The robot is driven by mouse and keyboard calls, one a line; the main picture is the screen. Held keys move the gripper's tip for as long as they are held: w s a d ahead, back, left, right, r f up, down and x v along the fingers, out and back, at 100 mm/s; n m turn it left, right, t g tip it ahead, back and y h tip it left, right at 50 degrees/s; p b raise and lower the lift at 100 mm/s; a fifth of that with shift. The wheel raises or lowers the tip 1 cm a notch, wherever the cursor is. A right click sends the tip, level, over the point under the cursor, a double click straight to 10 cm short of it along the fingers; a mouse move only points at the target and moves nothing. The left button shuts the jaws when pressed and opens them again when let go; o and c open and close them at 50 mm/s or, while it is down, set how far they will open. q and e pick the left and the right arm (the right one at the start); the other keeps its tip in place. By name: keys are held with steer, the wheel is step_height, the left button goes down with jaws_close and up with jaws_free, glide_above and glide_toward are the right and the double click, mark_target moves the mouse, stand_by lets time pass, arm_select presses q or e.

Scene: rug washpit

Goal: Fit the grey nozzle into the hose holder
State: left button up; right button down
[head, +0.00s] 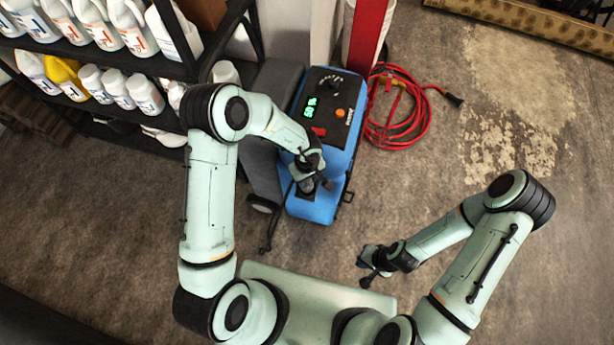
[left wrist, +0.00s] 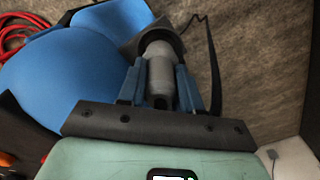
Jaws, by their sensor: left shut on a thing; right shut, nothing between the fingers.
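In the left wrist view the grey nozzle (left wrist: 160,75) lies between the two blue-padded fingers of my left gripper (left wrist: 160,88), which is shut on it. The nozzle's far end reaches the dark hose holder (left wrist: 131,45) on the side of the blue machine (left wrist: 60,75). The holder's dark rim surrounds part of that end; how deep the nozzle sits, I cannot tell. In the head view my left gripper (head: 308,186) is over the front of the blue machine (head: 345,135), and my wrist largely hides the nozzle and holder. My right gripper (head: 372,272) is shut and empty, away from the machine.
A coiled red hose (head: 402,112) lies on the floor right of the machine, near a red post (head: 368,35). Shelves with white bottles (head: 130,30) stand at the upper left. A thin black cable (head: 270,228) runs down beside the machine. The floor at right is mostly clear.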

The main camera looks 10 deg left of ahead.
arm_select(q)
steer(key=shift+f, duration=1.3)
steer(key=o, duration=1.2)
steer(key=shift+c, duration=0.2)
steer(key=shift+r, duration=0.15)
steer(key=shift+r, duration=0.35)
steer(key=r+p, duration=0.1)
steer(key=r, duration=0.4)
steer(key=shift+w, duration=0.2)
steer(key=r, duration=0.7)
steer(key=shift+s, duration=0.25)
steer(key=shift+w+r, duration=0.1)
steer(key=shift+r, duration=0.15)
arm_select(e)
steer(key=shift+w+r, duration=0.7)
steer(key=shift+w, duration=0.25)
